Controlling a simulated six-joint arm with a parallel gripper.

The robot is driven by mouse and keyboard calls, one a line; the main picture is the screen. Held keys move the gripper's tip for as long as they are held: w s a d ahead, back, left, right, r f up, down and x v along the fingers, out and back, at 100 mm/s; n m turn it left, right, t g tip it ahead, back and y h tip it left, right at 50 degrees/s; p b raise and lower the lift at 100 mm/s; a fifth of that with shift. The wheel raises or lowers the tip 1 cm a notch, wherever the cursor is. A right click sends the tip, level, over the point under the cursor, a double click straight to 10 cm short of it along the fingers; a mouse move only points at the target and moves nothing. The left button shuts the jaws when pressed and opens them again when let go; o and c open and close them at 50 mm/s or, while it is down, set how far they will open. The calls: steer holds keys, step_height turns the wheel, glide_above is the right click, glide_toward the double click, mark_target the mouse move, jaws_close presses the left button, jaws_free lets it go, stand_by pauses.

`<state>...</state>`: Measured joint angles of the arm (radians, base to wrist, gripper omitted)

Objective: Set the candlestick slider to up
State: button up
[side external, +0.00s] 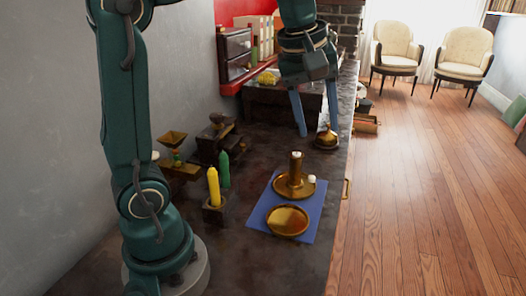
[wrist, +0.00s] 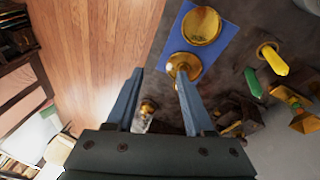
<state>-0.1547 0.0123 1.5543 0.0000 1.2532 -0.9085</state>
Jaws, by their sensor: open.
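The brass candlestick (side external: 296,164) stands upright on its round dish base on a blue mat (side external: 259,218). A small white knob (side external: 311,179) shows at its right side; I cannot tell how high the slider is set. My gripper (side external: 317,131) is open and empty, pointing down behind the candlestick and apart from it in the side view. In the wrist view the candlestick (wrist: 186,63) shows by the tip of the right finger, which partly covers it.
A brass dish (side external: 287,221) lies on the mat in front of the candlestick. A yellow candle (side external: 213,187) and a green candle (side external: 224,169) stand to the left. A small domed brass object (side external: 326,139) sits near the fingertips. The counter's right edge drops to the wooden floor.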

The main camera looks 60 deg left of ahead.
steer(key=w+a+f+n+g, duration=0.2)
steer(key=w+a+f+n, duration=0.2)
steer(key=w+a+f, duration=0.25)
steer(key=n+g, duration=0.1)
glide_above(312, 176)
steer(key=shift+h, duration=0.3)
step_height(312, 176, down, 6)
steer(key=shift+w+f, duration=0.15)
steer(key=shift+f, duration=0.1)
steer(key=shift+a+f+g, duration=0.1)
steer(key=shift+f+g, duration=0.2)
steer(key=shift+f, duration=2.45)
jaws_close()
